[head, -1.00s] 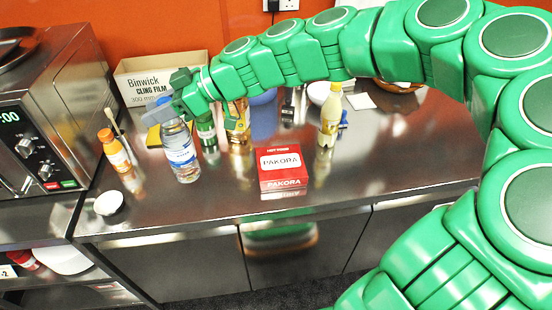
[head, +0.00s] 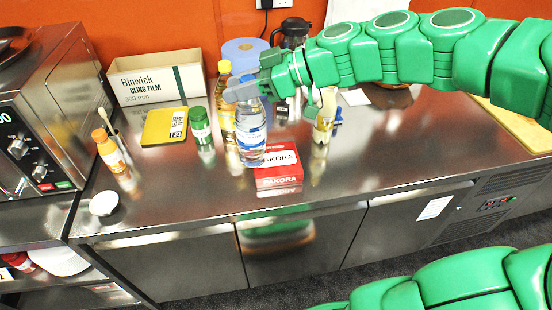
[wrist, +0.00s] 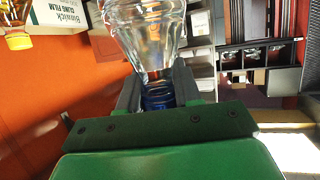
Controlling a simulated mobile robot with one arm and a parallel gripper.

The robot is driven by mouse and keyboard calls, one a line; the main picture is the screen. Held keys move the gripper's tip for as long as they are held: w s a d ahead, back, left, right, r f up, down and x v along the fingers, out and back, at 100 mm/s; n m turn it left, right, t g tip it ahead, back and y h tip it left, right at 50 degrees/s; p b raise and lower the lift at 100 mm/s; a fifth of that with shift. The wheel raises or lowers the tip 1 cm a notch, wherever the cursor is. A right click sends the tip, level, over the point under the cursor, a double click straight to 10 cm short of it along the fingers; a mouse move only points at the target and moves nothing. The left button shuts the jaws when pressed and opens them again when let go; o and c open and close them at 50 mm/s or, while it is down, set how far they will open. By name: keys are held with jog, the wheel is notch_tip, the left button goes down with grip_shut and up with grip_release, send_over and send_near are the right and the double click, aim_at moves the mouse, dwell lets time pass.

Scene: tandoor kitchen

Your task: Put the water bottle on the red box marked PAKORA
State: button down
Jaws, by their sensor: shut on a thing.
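The clear water bottle (head: 251,136), with a blue and white label, is upright in my gripper (head: 247,91) in the head view. My gripper is shut on its top end. In the wrist view the blue cap (wrist: 158,97) sits between the fingers of my gripper (wrist: 157,80). The red box marked PAKORA (head: 281,172) lies on the steel counter. The bottle covers the box's left part in the head view. I cannot tell whether the bottle's base touches the box or hangs in front of or above it.
A green-capped jar (head: 200,126), a yellow box (head: 164,127) and the cling film box (head: 156,78) stand left on the counter. An orange bottle (head: 109,150) and white bowl (head: 104,203) are near the oven (head: 45,110). A pale bottle (head: 325,116) stands behind the PAKORA box.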

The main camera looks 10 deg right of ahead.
jog(key=s+d+r+m+t+h, duration=0.1)
jog(key=s+d, duration=0.3)
jog(key=d, duration=0.4)
jog(key=w+f, duration=1.3)
jog(key=w, duration=0.1)
jog(key=shift+w+a+m+t, duration=0.2)
jog(key=shift+a+m+t, duration=0.1)
jog(key=shift+a, duration=0.1)
dwell(0.4)
jog(key=c, duration=0.8)
grip_release()
jog(key=shift+f, duration=0.1)
